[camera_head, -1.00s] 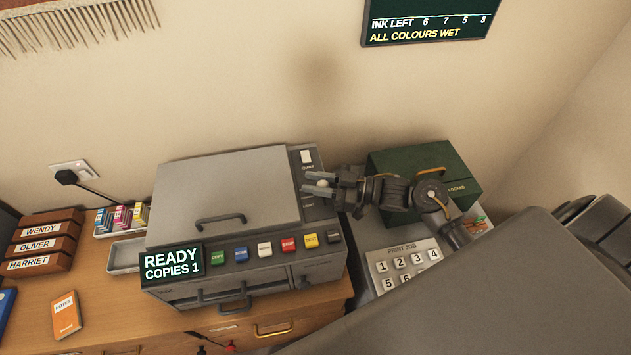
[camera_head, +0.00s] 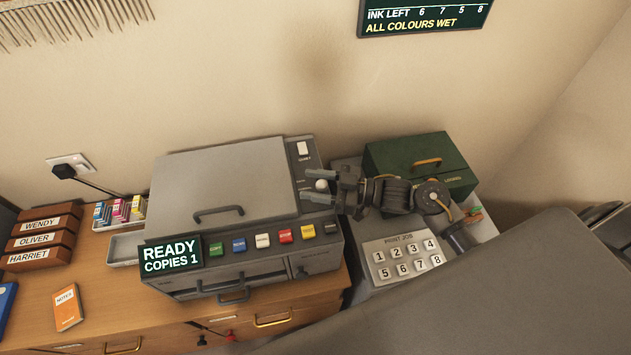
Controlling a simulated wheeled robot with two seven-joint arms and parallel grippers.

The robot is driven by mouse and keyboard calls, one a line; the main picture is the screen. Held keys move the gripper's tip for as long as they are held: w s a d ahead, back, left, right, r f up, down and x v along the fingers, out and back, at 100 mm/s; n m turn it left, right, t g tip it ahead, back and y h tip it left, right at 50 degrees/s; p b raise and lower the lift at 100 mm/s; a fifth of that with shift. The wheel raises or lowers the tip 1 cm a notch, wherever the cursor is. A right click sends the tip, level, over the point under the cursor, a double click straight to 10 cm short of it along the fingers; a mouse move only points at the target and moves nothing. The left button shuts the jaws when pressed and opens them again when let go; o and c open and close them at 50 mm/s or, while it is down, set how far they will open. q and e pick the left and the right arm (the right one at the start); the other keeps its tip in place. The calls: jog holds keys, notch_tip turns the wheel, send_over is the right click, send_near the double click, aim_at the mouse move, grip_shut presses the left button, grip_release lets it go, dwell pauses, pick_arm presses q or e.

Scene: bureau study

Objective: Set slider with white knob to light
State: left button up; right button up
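The slider's round white knob (camera_head: 321,185) stands on the dark strip at the right side of the grey copier (camera_head: 225,180). Small labels beside the slider are too small to read, so I cannot tell which end is light. My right gripper (camera_head: 320,186) reaches in from the right over this strip. Its two fingers are apart, one on the far side and one on the near side of the knob, with visible gaps. The fingers hide part of the slider's track. My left gripper is not in view.
A white switch (camera_head: 302,149) sits on the same strip, behind the slider. Coloured buttons (camera_head: 262,241) line the copier's front. A green box (camera_head: 395,155) stands behind my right arm, and a number keypad (camera_head: 400,257) lies in front of it.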

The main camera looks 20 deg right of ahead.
jog(key=shift+d, duration=0.1)
jog(key=shift+s+d+f, duration=0.1)
jog(key=shift+d+f, duration=0.05)
jog(key=shift+d, duration=0.15)
jog(key=b+v, duration=0.3)
jog(key=v, duration=0.7)
jog(key=shift+s+a, duration=0.1)
